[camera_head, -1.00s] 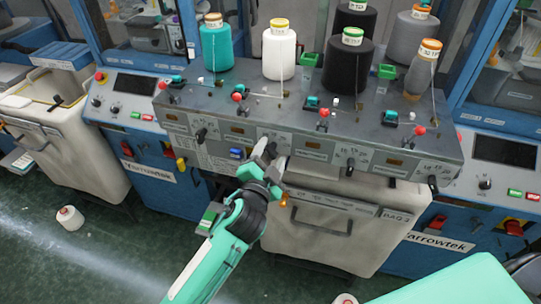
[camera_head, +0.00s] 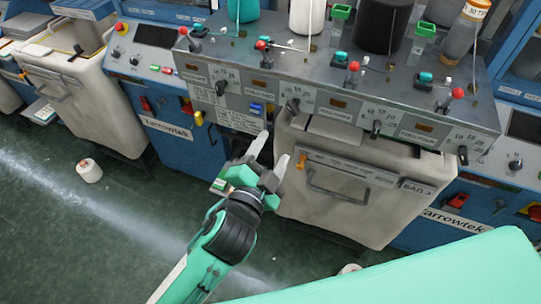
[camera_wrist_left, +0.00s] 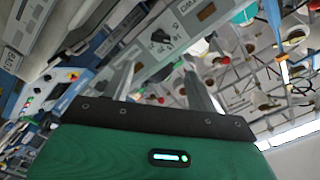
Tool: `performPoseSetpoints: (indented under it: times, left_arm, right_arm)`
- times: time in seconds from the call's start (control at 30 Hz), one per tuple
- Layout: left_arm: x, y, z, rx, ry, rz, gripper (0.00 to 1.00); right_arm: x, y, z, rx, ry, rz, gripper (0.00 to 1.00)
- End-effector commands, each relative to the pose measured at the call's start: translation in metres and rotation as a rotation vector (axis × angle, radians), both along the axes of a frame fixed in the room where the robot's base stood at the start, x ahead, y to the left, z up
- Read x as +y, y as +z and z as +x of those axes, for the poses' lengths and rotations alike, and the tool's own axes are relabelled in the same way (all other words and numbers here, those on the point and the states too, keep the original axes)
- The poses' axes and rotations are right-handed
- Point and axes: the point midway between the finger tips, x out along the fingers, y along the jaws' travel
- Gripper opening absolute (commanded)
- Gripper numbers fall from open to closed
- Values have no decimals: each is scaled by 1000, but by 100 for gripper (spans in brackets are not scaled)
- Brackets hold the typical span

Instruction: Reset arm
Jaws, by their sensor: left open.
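My left gripper (camera_head: 269,158) is in the middle of the head view, in front of the grey machine panel and beside the top of the cream bin. Its two pale fingers are spread apart with nothing between them. In the left wrist view, its fingers (camera_wrist_left: 163,82) also stand apart and empty, with the machine panel behind them. A large green surface at the lower right of the head view is part of my own body. My right gripper does not show.
The grey panel (camera_head: 340,75) carries knobs, red-topped levers and yarn cones, including a black cone (camera_head: 383,25). A cream bin (camera_head: 345,190) stands below it. A white cone (camera_head: 89,171) lies on the green floor at left. Floor at lower left is otherwise clear.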

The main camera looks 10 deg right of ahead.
Motion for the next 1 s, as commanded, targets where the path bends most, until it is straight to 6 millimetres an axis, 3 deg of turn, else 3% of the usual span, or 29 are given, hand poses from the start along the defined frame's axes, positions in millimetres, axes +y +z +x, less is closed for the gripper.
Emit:
performPoseSetpoints:
  times: [0.53, 0.67, 0.77, 0.87, 1.0]
  left_arm:
    - [2, 0, -2, 0, 0, 0, 58]
    - [2, -14, 4, 24, 9, 8, 58]
    - [5, -53, 21, 93, 32, 28, 58]
    - [16, -117, 42, 206, 71, 51, 58]
    - [44, -221, 60, 389, 141, 71, 58]
  right_arm:
    - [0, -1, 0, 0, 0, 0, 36]
    - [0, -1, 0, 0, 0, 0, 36]
    - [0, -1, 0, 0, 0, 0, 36]
    - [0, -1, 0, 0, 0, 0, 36]
    - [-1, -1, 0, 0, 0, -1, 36]
